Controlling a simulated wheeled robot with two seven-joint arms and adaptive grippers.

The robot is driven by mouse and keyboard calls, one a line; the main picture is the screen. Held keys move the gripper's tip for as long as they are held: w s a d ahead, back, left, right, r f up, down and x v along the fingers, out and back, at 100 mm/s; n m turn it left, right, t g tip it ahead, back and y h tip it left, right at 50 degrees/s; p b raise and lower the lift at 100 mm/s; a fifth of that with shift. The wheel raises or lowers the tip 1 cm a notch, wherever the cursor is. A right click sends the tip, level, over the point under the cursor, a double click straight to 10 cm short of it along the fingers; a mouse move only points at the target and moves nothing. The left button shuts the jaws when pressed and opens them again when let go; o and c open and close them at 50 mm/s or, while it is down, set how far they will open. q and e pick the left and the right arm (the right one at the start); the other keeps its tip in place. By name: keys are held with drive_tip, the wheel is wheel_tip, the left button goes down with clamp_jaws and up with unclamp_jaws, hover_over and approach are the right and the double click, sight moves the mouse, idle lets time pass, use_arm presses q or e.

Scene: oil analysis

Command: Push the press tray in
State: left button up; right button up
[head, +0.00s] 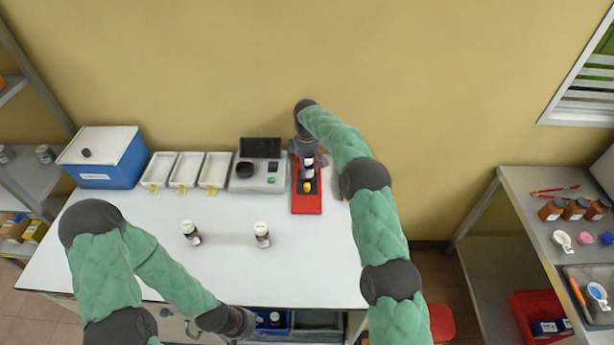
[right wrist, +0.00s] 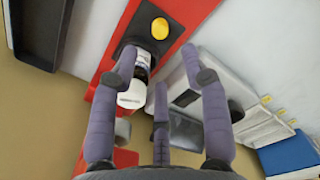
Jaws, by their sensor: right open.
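The red press (head: 307,206) stands on the white table near its right end. It has a round yellow button (head: 307,187) toward its front, and this button also shows in the right wrist view (right wrist: 159,28). A dark tray (right wrist: 120,47) lies on the red body, and a bottle with a white cap (right wrist: 133,95) stands at it. My right gripper (head: 308,158) is at the back of the press, over the bottle. Its fingers are spread, with the bottle beside one finger; contact is unclear. My left gripper (head: 240,323) is low at the table's front edge, its fingers unclear.
A grey instrument (head: 258,178) stands left of the press, then several white trays (head: 215,169) and a blue box (head: 101,158). Two bottles stand mid-table, one at left (head: 191,233) and one at right (head: 262,235). The front right of the table is clear.

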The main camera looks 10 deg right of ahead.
drive_tip(key=shift+r, duration=0.95)
drive_tip(key=m+t+y+b, duration=0.2)
drive_tip(key=m+t+b, duration=0.3)
drive_tip(key=b, duration=1.3)
approach(307, 185)
drive_tip(key=shift+m+g, duration=0.4)
drive_tip(key=b+x, duration=0.1)
drive_tip(key=x, duration=0.2)
drive_tip(key=b+x, duration=0.1)
drive_tip(key=x, duration=0.2)
drive_tip(key=b+x, duration=0.1)
drive_tip(key=x, duration=0.1)
drive_tip(key=shift+w+f, duration=0.3)
drive_tip(key=shift+w, duration=0.15)
clamp_jaws()
